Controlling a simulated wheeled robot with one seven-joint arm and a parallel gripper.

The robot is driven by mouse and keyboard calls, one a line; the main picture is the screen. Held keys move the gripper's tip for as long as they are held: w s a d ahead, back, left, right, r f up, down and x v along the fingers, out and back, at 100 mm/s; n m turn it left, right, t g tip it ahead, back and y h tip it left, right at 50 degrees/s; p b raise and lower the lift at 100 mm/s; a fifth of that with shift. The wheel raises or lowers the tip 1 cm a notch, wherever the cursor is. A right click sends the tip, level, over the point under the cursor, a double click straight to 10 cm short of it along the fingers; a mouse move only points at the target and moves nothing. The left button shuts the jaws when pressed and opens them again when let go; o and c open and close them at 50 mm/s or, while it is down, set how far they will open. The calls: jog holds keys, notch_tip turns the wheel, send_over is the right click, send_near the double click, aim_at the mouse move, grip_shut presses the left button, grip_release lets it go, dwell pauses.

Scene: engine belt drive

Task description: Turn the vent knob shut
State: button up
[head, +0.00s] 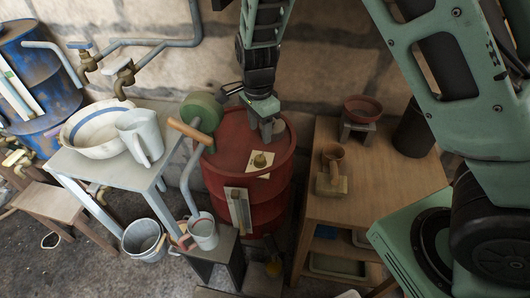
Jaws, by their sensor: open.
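A red drum (243,133) stands in the middle of the head view. On its top lies a cream plate (252,171) with a small brass-coloured knob (260,160) on it, which looks like the vent knob. How far the knob is turned is too small to tell. My gripper (267,138) points down over the back part of the drum top, just behind the knob in the picture. It is open, and I see nothing held in it. I cannot tell its exact height above the drum.
A green cylinder (202,112) with a wooden handle (190,131) stands close at the drum's left. A wooden bench (382,200) with small pots is on the right. A pale table (97,168) with a bowl (95,128) and a jug (139,136) is on the left.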

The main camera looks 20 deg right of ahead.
aim_at(261, 158)
notch_tip(261, 158, down, 10)
jog(key=shift+f, duration=0.25)
jog(key=c, duration=1)
